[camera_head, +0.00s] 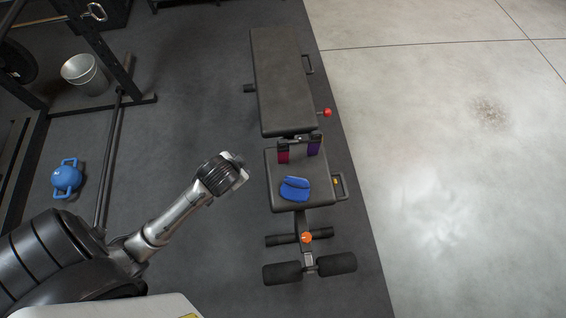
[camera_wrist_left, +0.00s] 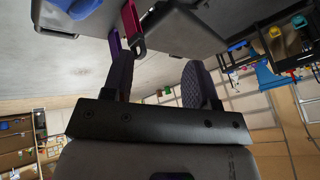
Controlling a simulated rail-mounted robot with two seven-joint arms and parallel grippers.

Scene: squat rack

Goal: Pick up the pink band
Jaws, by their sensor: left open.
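The pink band (camera_head: 283,153) hangs at the left side of the gap between the bench's back pad (camera_head: 284,80) and its seat (camera_head: 285,168). It also shows in the left wrist view (camera_wrist_left: 132,25) as a pink strip with an opening in it, near the top. A purple band (camera_head: 314,147) hangs to its right, and part of it shows in the left wrist view (camera_wrist_left: 114,45). My left gripper (camera_head: 240,170) is open, left of the seat and apart from the pink band. Its two spread fingers show in the left wrist view (camera_wrist_left: 158,82) with nothing held between them. My right gripper is out of view.
A folded blue item (camera_head: 295,188) lies on the seat. Floor between rack and bench is clear.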

